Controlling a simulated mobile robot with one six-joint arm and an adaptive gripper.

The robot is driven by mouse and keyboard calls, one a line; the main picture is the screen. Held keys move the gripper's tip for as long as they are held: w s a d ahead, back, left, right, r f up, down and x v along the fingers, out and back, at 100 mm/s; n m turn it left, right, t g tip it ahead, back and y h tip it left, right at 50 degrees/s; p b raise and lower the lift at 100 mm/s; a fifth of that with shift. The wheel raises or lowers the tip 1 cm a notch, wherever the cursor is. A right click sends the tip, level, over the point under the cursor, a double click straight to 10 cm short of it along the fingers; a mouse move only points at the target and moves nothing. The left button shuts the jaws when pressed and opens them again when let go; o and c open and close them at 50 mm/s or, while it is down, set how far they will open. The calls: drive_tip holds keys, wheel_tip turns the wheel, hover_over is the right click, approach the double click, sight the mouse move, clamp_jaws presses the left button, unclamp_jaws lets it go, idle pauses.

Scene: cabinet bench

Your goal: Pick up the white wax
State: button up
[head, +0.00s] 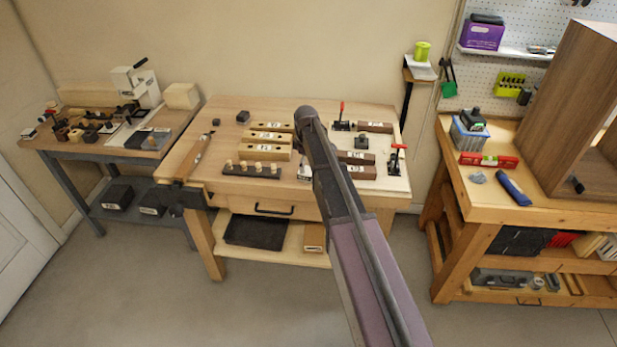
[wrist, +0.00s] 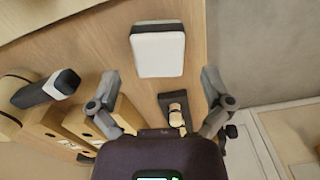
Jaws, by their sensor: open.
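The white wax (wrist: 158,52) is a pale, rounded rectangular block lying flat on the wooden tabletop in the wrist view. My gripper (wrist: 160,86) is open and empty, with its two fingers spread wide. The block appears ahead of and between the fingertips, apart from them. In the head view, a small white piece (head: 304,173) shows beside my arm, partly hidden; I cannot tell for sure that it is the same block. My fingers are hidden behind my arm in the head view.
A dark rack with wooden pegs (head: 250,170) stands near the bench's front edge. Wooden blocks with labels (head: 264,152) lie behind it. Red-handled clamps (head: 397,160) and dark wood blocks are to the right. A vise (head: 188,190) is at the bench's left.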

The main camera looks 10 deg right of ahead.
sight(306, 170)
drive_tip(key=shift+f+b, duration=1.75)
drive_tip(key=shift+f, duration=0.3)
drive_tip(key=c, duration=1.1)
